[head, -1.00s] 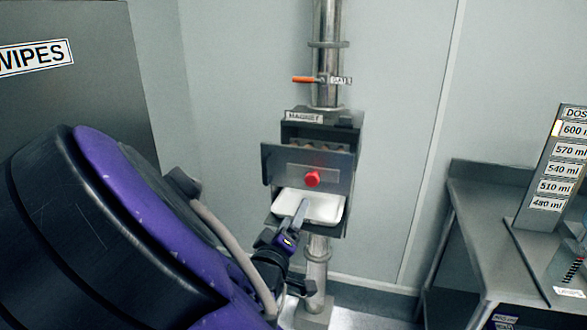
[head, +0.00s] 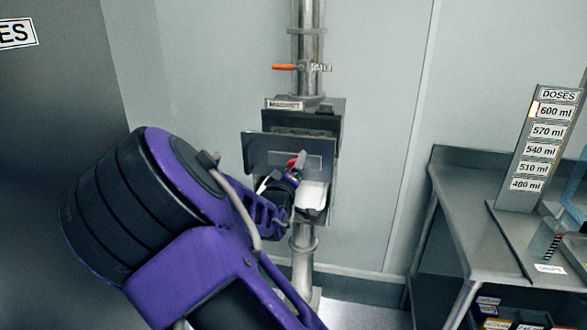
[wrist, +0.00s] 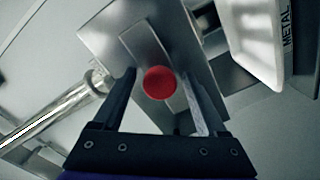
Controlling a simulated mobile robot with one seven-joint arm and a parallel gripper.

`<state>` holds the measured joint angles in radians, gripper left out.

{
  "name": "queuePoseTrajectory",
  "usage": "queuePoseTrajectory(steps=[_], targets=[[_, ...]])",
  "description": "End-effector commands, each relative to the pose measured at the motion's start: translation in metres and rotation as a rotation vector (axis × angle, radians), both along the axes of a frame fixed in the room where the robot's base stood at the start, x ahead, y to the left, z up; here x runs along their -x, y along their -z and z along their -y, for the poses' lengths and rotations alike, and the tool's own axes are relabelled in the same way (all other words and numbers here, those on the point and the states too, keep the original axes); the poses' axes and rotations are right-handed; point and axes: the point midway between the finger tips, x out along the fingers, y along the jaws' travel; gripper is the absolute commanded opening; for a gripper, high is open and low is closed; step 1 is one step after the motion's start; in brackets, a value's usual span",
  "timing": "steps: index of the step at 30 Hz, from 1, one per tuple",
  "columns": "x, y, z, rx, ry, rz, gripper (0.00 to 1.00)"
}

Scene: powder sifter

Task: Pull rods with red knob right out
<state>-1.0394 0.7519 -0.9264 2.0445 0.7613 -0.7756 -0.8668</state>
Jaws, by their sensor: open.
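The red knob (wrist: 160,82) sits on the steel front plate (wrist: 118,28) of the magnet drawer. In the wrist view my gripper (wrist: 160,80) is open, with one finger on each side of the knob and no visible contact. In the head view the red knob (head: 294,161) is partly covered by my gripper (head: 298,162), which is at the front plate (head: 262,147). The magnet housing (head: 325,118) stands on the vertical pipe, its front plate standing out from it. The rods behind the plate are hidden.
A white tray (head: 313,195) marked METAL sits below the plate; it also shows in the wrist view (wrist: 250,35). An orange valve handle (head: 284,67) is on the pipe above. A steel table (head: 470,215) with a doses sign (head: 542,130) stands at right.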

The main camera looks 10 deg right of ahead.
Motion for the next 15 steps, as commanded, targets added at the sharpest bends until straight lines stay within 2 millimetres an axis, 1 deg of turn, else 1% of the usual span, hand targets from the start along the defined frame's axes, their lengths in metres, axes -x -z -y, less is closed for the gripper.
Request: queuePoseTrajectory(steps=[7,8,12,14,15], targets=[[-0.0011,0.0000,0.0005,0.000,0.000,0.000,0.75],[-0.0010,0.0000,0.0005,0.000,0.000,0.000,0.73],[-0.0009,0.0000,0.0005,0.000,0.000,0.000,0.48],[-0.0008,-0.0001,0.0005,0.000,0.000,0.000,0.37],[-0.0008,0.0000,0.0004,0.000,0.000,0.000,0.30]])
